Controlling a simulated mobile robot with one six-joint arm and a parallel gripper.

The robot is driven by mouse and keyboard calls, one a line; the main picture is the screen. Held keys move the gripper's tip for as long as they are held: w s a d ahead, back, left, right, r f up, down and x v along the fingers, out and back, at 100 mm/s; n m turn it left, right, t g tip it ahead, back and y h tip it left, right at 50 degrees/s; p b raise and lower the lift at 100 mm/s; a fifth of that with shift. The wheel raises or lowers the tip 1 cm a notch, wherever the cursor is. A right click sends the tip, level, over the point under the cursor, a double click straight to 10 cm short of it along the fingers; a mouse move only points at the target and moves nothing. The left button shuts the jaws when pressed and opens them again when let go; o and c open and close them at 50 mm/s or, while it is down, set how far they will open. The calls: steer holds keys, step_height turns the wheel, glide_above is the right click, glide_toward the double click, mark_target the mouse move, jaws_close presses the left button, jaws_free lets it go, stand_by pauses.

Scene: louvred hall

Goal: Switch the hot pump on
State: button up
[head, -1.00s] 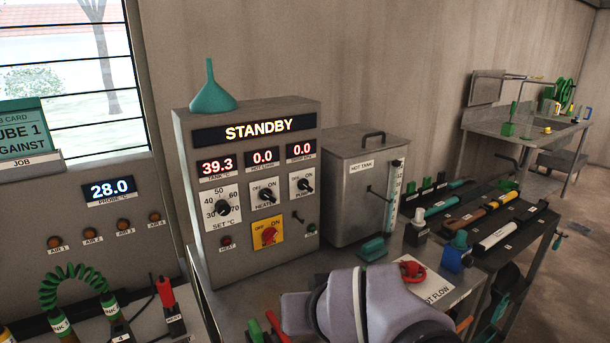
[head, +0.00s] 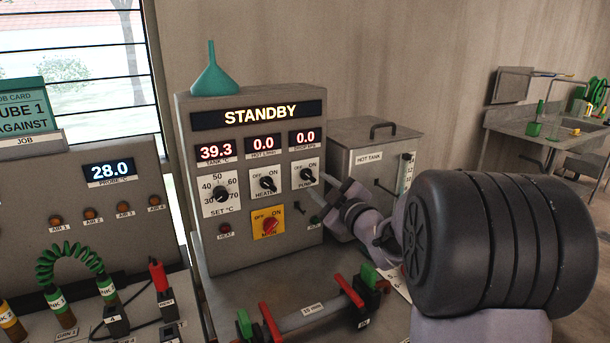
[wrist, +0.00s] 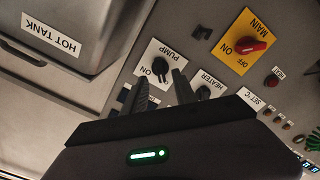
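The grey control panel (head: 262,200) reads STANDBY, with 39.3, 0.0 and 0.0 below. The black pump knob (head: 306,175) is on a white OFF/ON plate at its upper right. In the wrist view the pump knob (wrist: 160,66) shows just beyond and between my fingertips. My gripper (head: 327,195) points at the knob from the lower right in the head view. Its fingers are apart and empty in the wrist view (wrist: 160,82). Contact with the knob cannot be made out. The pump's ON label shows beside the left finger in the wrist view.
The heater knob (head: 268,185) sits left of the pump knob, and the red main switch (head: 269,226) on yellow below. The hot tank (head: 362,160) stands close on the right. A teal funnel (head: 214,75) sits on top. A tube with red clamps (head: 312,312) lies in front.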

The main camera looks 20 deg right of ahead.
mark_target(311, 178)
steer(key=w+p, duration=0.1)
steer(key=w, duration=0.2)
steer(key=shift+w+a+r+p, duration=0.1)
steer(key=shift+w+a+p, duration=0.05)
steer(key=shift+w+p, duration=0.2)
steer(key=shift+w+b, duration=0.4)
steer(key=shift+w, duration=0.35)
steer(key=shift+s, duration=0.1)
jaws_close()
stand_by(0.4)
